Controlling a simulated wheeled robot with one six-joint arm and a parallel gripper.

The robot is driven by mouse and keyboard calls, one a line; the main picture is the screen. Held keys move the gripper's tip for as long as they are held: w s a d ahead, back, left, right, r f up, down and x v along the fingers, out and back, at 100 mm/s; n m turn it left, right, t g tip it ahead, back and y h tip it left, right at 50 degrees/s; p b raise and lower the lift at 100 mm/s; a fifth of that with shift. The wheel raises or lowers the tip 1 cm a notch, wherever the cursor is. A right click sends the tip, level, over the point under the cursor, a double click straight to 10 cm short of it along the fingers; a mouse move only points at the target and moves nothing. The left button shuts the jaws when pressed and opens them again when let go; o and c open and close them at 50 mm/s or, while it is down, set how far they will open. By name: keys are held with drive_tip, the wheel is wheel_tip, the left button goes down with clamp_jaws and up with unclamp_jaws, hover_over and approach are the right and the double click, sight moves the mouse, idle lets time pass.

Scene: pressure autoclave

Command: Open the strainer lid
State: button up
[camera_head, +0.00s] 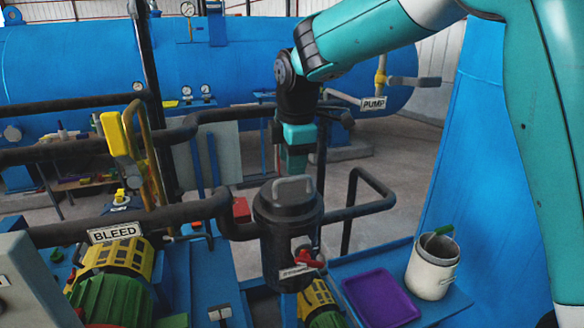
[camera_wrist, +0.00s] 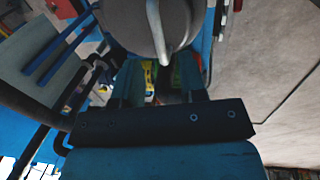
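The strainer (camera_head: 288,240) is a dark upright cylinder at the centre of the head view. Its round lid (camera_head: 265,203) sits on top, with a grey arched handle (camera_head: 293,186). In the wrist view the lid (camera_wrist: 125,22) fills the top middle, and its handle (camera_wrist: 157,30) runs down it as a pale bar. My gripper (camera_head: 296,166) points down just above and behind the lid in the head view. In the wrist view my gripper (camera_wrist: 162,72) has its two teal fingers spread apart, with nothing seen between them; the handle's lower end lies just ahead of them.
A purple tray (camera_head: 380,297) and a white bucket (camera_head: 431,275) with a green-handled item stand on the blue bench to the right. A red valve handle (camera_head: 308,258) is on the strainer's front. Dark pipes (camera_head: 130,220) run left, by yellow-green motors (camera_head: 115,265).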

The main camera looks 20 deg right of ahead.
sight(291, 179)
drive_tip(key=shift+w+f+p, duration=0.15)
drive_tip(key=shift+w+f, duration=0.05)
drive_tip(key=shift+f, duration=0.75)
drive_tip(key=shift+w+f+p, duration=0.15)
drive_tip(key=shift+f, duration=0.8)
clamp_jaws()
